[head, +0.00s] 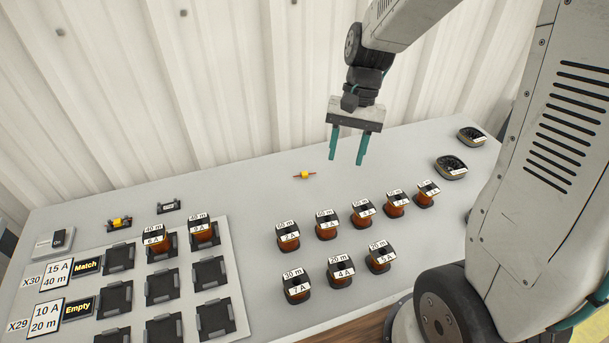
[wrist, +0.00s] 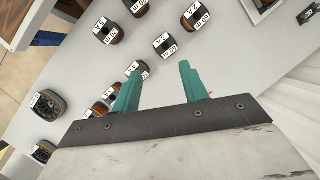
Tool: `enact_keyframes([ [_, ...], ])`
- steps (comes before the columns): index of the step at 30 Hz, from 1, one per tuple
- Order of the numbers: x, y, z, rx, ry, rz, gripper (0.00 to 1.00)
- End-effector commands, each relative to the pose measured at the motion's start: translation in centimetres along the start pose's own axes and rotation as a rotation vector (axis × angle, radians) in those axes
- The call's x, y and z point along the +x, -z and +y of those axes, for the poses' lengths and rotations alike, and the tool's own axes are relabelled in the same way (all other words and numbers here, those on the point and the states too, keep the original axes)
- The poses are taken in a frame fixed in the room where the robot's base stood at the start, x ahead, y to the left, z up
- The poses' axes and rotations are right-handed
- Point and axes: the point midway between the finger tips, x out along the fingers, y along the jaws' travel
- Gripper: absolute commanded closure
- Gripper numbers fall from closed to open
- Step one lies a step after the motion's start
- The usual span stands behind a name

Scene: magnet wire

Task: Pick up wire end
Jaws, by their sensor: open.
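A small yellow wire end (head: 304,175) with thin copper-coloured tips lies on the grey table (head: 240,190), near its back edge. My gripper (head: 347,161) is open and empty, with its two teal fingers pointing down, above the table and to the right of the wire end in the head view. In the wrist view my gripper (wrist: 159,66) shows its fingers apart with nothing between them. A small orange tip (wrist: 211,94) shows beside the right finger there; most of that piece is hidden.
Several copper wire spools (head: 326,226) with labels stand in front of the wire end. A tray (head: 232,270) with black sockets is at the left, holding two spools. A second yellow piece (head: 120,223) sits on a black holder. Two dark round spools (head: 451,167) are at the right.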

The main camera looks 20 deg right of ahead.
Motion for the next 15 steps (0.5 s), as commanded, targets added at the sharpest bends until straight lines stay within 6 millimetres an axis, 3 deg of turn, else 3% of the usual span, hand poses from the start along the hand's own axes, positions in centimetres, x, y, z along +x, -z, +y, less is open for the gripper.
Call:
enact_keyframes([
  [1, 1.3, 2.0, -0.6, 0.066, 0.015, -0.020, 0.56],
  [9, 7.8, 12.2, -3.7, 0.487, 0.118, -0.064, 0.56],
  [15, 11.1, 19.1, -5.8, 0.828, 0.220, -0.051, 0.56],
])
